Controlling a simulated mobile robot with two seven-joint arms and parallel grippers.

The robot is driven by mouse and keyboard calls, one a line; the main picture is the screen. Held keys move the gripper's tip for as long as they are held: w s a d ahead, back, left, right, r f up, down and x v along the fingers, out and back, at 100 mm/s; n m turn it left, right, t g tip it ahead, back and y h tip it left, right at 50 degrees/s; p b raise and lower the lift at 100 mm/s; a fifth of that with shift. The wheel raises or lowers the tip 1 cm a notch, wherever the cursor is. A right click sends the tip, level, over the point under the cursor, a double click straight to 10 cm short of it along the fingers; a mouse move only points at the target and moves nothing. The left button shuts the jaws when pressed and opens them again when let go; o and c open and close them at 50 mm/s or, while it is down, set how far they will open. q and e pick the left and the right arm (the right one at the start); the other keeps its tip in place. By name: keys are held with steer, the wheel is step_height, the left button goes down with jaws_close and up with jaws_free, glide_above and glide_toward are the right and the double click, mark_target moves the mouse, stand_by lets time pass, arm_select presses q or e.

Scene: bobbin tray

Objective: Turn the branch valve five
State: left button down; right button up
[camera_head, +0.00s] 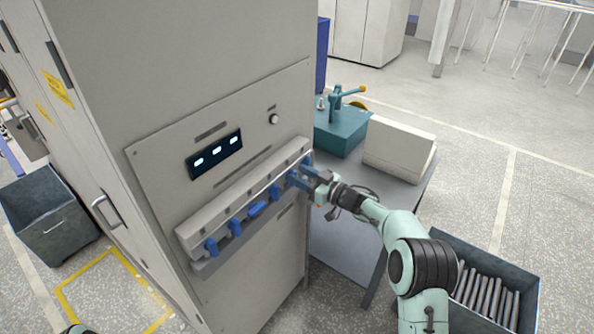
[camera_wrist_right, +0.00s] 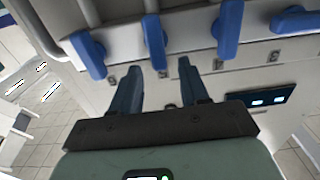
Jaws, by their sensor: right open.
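Several blue valve handles sit in a row on a pale grey manifold (camera_head: 186,238) on the cabinet front. Branch valve five (camera_wrist_right: 155,42), counted from the left in the head view, points straight down towards the gap between my right fingertips in the wrist view. In the head view my gripper and arm largely hide it. My right gripper (camera_head: 300,178) is open in front of this valve; its fingers (camera_wrist_right: 158,67) lie either side of the handle's end in the picture. Contact cannot be told. My left gripper is not in view.
Neighbouring handles (camera_wrist_right: 228,32) (camera_wrist_right: 88,55) flank the fingers closely. One handle (camera_head: 257,208) lies slanted, unlike its neighbours. A table with a teal device (camera_head: 342,132) and a pale box (camera_head: 399,146) stands right of the cabinet. A bin of rods (camera_head: 525,285) stands at lower right.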

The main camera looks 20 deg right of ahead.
steer(key=shift+x, duration=0.9)
jaws_close()
steer(key=shift+s, duration=0.1)
